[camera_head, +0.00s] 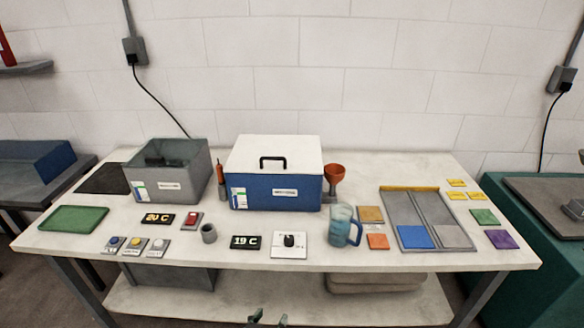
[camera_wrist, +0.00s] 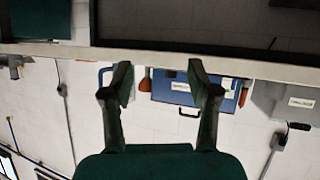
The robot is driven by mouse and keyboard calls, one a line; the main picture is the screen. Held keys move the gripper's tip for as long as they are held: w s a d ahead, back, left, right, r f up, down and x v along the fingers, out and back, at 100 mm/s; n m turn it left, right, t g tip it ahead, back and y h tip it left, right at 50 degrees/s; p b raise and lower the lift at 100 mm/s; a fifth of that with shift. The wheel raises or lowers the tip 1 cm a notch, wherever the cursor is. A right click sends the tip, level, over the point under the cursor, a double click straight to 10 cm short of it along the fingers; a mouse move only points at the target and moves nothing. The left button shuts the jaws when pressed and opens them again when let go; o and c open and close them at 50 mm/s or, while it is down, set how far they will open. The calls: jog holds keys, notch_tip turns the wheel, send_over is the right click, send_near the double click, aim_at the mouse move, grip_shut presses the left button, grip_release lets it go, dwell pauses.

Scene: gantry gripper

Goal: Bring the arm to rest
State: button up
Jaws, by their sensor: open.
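My gripper (camera_head: 268,318) shows only as dark fingertips at the bottom edge of the head view, in front of the table's front edge. In the wrist view, which is upside down, my gripper (camera_wrist: 160,78) is open, with its two fingers well apart and nothing between them. The white table (camera_head: 310,258) stands beyond it, and the table's front edge (camera_wrist: 150,52) crosses the upper part of the wrist view. The rest of my arm is hidden from the head view.
On the table stand a grey open-topped bath (camera_head: 170,185), a blue box with a white lid (camera_head: 275,185), an orange funnel (camera_head: 334,172), a blue mug (camera_head: 343,226) and a two-part tray (camera_head: 425,225). A lower shelf (camera_head: 280,302) lies beneath.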

jog(key=s+d+f+n+y, duration=0.25)
jog(key=s+d+f, duration=0.25)
jog(key=s+d, duration=0.4)
jog(key=s+d+f+n+y, duration=0.25)
jog(key=s+d+f, duration=0.25)
jog(key=s+d, duration=0.35)
jog(key=s+d+r+m+t, duration=0.1)
jog(key=s+d+r, duration=0.2)
jog(key=s+r, duration=0.6)
jog(key=s+d+r+m+t, duration=0.1)
jog(key=s+d+r+t, duration=0.1)
jog(key=s+r, duration=0.8)
jog(key=s+d, duration=0.1)
jog(key=s, duration=0.2)
jog(key=shift+d, duration=0.35)
jog(key=shift+r, duration=0.1)
